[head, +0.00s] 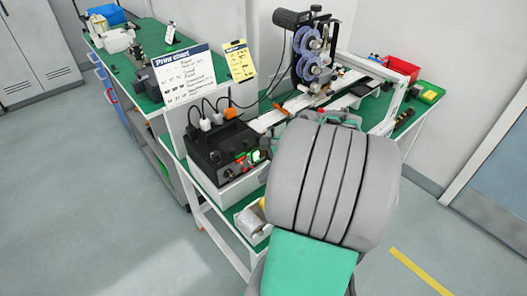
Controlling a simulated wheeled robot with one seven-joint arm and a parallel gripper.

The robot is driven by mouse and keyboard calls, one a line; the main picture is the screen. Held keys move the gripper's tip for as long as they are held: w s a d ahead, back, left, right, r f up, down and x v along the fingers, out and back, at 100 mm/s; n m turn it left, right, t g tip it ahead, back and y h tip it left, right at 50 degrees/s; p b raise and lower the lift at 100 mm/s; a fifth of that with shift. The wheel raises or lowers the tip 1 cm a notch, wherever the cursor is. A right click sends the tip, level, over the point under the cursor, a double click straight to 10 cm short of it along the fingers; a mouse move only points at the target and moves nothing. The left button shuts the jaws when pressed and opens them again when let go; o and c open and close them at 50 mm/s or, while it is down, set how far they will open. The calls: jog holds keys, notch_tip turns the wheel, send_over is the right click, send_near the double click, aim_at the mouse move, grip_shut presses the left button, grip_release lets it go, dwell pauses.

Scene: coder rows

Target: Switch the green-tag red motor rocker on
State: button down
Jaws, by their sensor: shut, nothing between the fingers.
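My grey arm covers the area just right of the box. The end of my gripper (264,146) shows only in small part at the arm's left edge, close to the box's right end. It is shut and empty. I cannot tell whether it touches a control.
A coder machine with blue-grey reels (311,55) stands behind the box. A print chart (184,75) and a yellow note (240,61) stand at the back. A red bin (403,70) is at the right. Open floor lies in front of the bench.

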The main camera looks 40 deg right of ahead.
aim_at(263, 153)
jog(key=s+d+m+t, duration=0.2)
jog(key=s+d+m, duration=0.2)
jog(key=d+m, duration=0.3)
jog(key=shift+d, duration=0.15)
jog(key=w+f+b, duration=0.1)
jog(key=w, duration=0.7)
jog(key=shift+w+f+b, duration=0.15)
jog(key=shift+w+b, duration=0.2)
jog(key=shift+w, duration=0.05)
dwell(1.4)
